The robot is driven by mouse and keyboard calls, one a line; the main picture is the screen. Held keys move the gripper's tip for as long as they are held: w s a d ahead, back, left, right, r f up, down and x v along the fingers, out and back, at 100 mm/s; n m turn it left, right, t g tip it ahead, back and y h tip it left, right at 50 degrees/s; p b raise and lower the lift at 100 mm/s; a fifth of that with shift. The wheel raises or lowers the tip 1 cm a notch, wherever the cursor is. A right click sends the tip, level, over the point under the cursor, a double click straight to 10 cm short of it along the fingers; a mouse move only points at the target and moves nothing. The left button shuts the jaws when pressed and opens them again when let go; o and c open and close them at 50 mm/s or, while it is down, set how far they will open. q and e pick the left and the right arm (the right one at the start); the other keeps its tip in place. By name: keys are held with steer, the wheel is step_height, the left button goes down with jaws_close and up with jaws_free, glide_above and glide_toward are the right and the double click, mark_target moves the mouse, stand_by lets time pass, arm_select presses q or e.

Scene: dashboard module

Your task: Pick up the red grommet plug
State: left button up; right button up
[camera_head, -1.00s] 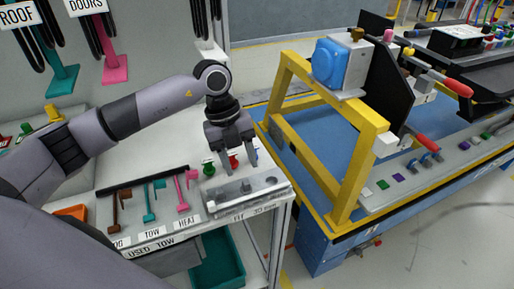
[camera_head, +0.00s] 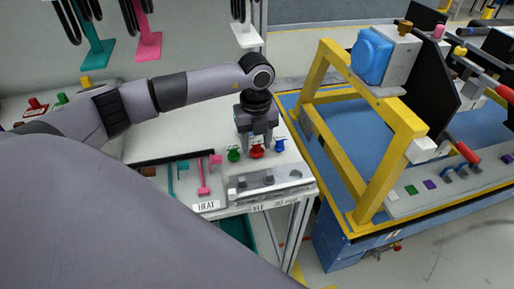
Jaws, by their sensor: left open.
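The red grommet plug (camera_head: 257,152) stands on the white bench top between a green plug (camera_head: 234,155) and a blue plug (camera_head: 279,146). My left gripper (camera_head: 257,144) points down right at the red plug, its jaws open. The two fingers appear on either side of the plug's top in the picture. I cannot tell whether they reach down around it or are still above or behind it. My right gripper is not in view.
A grey fixture block (camera_head: 268,186) lies in front of the plugs at the bench's front edge. A yellow frame (camera_head: 395,170) on a blue cart stands to the right.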

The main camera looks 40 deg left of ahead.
arm_select(q)
steer(key=c, duration=0.8)
steer(key=shift+o, duration=0.2)
steer(key=shift+r, duration=0.15)
step_height(320, 180, up, 20)
